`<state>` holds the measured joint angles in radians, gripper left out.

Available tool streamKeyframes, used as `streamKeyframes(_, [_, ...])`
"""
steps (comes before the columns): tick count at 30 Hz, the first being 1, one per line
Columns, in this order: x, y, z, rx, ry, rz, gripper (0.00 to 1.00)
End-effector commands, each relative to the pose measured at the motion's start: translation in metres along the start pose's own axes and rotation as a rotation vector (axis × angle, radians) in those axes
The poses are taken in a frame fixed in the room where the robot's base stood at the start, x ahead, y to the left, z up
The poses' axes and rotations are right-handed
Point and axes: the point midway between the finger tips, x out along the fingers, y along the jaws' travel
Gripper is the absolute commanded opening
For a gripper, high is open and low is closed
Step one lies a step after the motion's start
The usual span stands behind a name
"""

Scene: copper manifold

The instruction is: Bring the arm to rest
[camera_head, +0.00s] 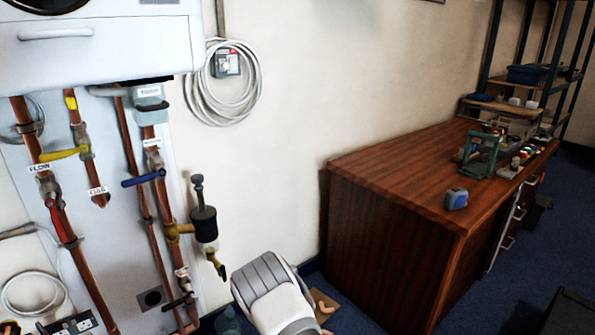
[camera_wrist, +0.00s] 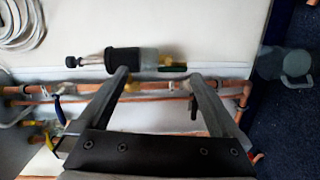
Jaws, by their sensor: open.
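My gripper (camera_wrist: 158,78) shows in the wrist view with its two dark fingers spread wide apart. It is open, with nothing held between the fingers. Beyond the fingertips is the black-bodied filter (camera_wrist: 125,61) with a clear lower part, seen lying sideways in this view. In the head view the same filter (camera_head: 204,226) hangs upright on the copper pipework. A white and grey link of my arm (camera_head: 270,285) stands at the bottom centre of the head view. My gripper is not visible there.
Copper pipes (camera_head: 130,155) with yellow, blue and red handles run down the panel at left, under a white boiler (camera_head: 95,45). A wooden bench (camera_head: 385,190) with tools stands at right. A grey container (camera_wrist: 286,66) is on the blue floor. Coiled white cable (camera_head: 222,95) hangs on the wall.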

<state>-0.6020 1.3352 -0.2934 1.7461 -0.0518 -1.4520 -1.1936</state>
Motion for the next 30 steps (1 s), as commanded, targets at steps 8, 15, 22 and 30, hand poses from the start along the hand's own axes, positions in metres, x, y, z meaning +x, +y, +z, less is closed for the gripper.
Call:
streamKeyframes(8, [0.008, 0.1, 0.055, 0.259, -0.212, -0.086, 1.0])
streamKeyframes(15, [-0.018, 0.172, 0.09, 0.497, -0.37, -0.151, 1.0])
streamKeyframes(22, [-0.067, 0.233, 0.108, 0.725, -0.506, -0.202, 1.0])
streamKeyframes(30, [-0.145, 0.29, 0.109, 0.981, -0.65, -0.252, 1.0])
